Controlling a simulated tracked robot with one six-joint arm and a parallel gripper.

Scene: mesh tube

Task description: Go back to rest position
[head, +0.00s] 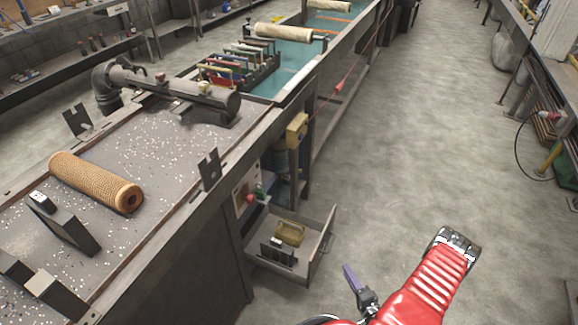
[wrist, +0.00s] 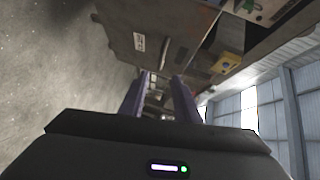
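My gripper (head: 352,278) is at the lower middle of the head view, over the bare floor to the right of the open drawer. Only a purple finger and part of its dark mount show there, beside my red arm. In the wrist view, my gripper (wrist: 163,78) has two purple fingers standing apart, with background showing between them. It is open and I see nothing held. The mesh tube (head: 95,182), orange-brown and perforated, lies on the speckled workbench top (head: 170,150) at the left, well away from my gripper.
An open drawer (head: 318,243) juts from the bench, holding a yellowish box (head: 290,233); a yellow box also shows in the wrist view (wrist: 228,62). A dark pipe-like fixture (head: 175,88) is on the bench. The grey floor (head: 430,130) is open up to the right-hand benches.

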